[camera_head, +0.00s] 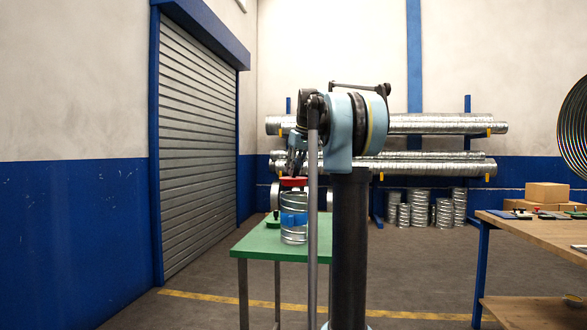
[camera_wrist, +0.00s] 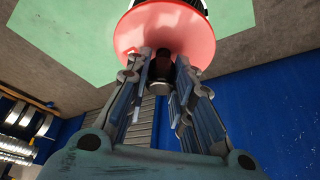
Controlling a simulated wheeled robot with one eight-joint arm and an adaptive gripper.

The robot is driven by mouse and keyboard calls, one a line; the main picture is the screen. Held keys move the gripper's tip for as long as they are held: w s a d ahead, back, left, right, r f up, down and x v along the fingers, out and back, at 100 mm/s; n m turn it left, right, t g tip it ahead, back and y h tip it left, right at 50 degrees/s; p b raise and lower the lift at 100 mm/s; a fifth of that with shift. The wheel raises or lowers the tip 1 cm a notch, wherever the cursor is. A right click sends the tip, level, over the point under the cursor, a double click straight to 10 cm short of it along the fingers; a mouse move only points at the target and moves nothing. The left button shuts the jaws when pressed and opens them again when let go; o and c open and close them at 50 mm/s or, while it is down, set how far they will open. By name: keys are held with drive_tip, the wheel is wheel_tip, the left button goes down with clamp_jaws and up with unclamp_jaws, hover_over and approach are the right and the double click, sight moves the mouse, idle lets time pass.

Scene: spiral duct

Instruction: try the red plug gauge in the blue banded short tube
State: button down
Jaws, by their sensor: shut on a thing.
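The blue banded short tube (camera_head: 293,232) stands upright on a green table (camera_head: 255,248) in the head view. The red plug gauge (camera_head: 293,182) is level, right at the tube's top; whether its plug sits inside the tube I cannot tell. My gripper (camera_head: 295,166) is above the gauge, pointing down. In the wrist view the red disc (camera_wrist: 135,32) fills the top middle, and its dark handle (camera_wrist: 160,72) stands between the fingers of my gripper (camera_wrist: 163,62), which is shut on it. A part of the tube shows beyond the disc.
A green piece (camera_head: 271,220) lies left of the tube on the green table. A wooden workbench (camera_head: 540,232) with small coloured pieces and cardboard boxes (camera_head: 547,193) stands at the right. Long ducts (camera_head: 440,124) lie on a rack behind. Floor shows between the tables.

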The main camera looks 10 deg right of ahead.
drive_tip(key=shift+f, duration=1.35)
drive_tip(key=shift+s+f, duration=0.1)
drive_tip(key=shift+f, duration=1.25)
idle(2.7)
drive_tip(key=c, duration=1.3)
unclamp_jaws()
drive_tip(key=v, duration=1.2)
drive_tip(key=shift+f, duration=0.1)
